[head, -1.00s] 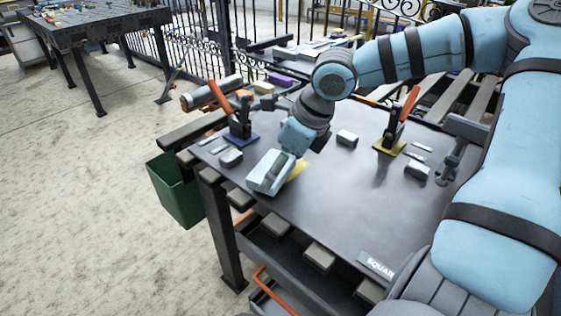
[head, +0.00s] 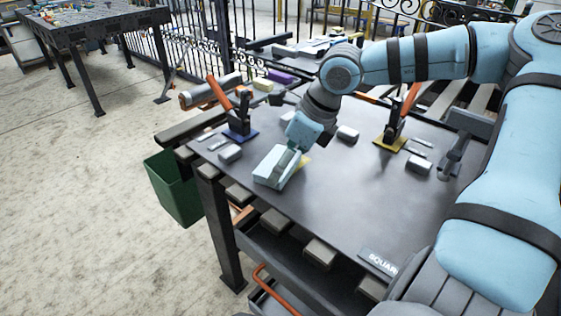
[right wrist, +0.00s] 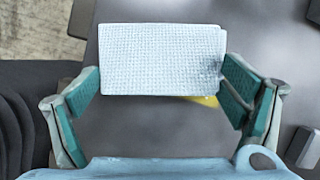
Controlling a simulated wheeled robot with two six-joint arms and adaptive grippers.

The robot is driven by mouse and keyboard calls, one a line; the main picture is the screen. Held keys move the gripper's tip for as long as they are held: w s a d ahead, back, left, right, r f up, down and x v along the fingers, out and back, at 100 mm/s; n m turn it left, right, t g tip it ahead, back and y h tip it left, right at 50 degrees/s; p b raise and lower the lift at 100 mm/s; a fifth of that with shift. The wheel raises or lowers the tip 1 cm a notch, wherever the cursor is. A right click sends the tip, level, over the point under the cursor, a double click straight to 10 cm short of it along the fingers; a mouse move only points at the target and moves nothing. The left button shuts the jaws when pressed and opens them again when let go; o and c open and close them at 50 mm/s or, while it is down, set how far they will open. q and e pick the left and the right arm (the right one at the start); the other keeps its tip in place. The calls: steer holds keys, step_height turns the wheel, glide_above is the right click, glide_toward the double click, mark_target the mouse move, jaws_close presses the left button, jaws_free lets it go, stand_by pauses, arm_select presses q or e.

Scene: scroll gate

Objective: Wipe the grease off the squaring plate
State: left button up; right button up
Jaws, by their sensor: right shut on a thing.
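The squaring plate (head: 330,205) is a dark grey table top with a label reading "SQUAR" at its front edge. My right gripper (head: 284,162) is shut on a pale blue-white wiping pad (head: 268,170) over the plate's left part. In the right wrist view the textured pad (right wrist: 160,60) sits between the two teal fingers (right wrist: 160,88), with a faint dark smudge near its right edge. Whether the pad touches the plate is hard to tell. My left gripper is not in view.
A toggle clamp with an orange handle stands on a blue base (head: 240,136), another on a yellow base (head: 390,143). Small grey blocks (head: 230,153) (head: 347,133) (head: 419,165) lie on the plate. A green bin (head: 173,188) is beside the table's left side. The plate's front middle is clear.

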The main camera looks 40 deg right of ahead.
mark_target(299, 153)
steer(key=shift+d, duration=0.7)
steer(key=shift+w+d+f+b, duration=0.15)
steer(key=shift+d+b, duration=0.15)
steer(key=shift+d, duration=1.25)
steer(key=d, duration=0.3)
steer(key=shift+w+d, duration=0.1)
steer(key=shift+w, duration=0.05)
steer(key=shift+d, duration=0.15)
steer(key=shift+a, duration=1.65)
steer(key=shift+s+a, duration=0.25)
steer(key=shift+a, duration=0.85)
steer(key=shift+s+a, duration=0.2)
steer(key=shift+a, duration=2.15)
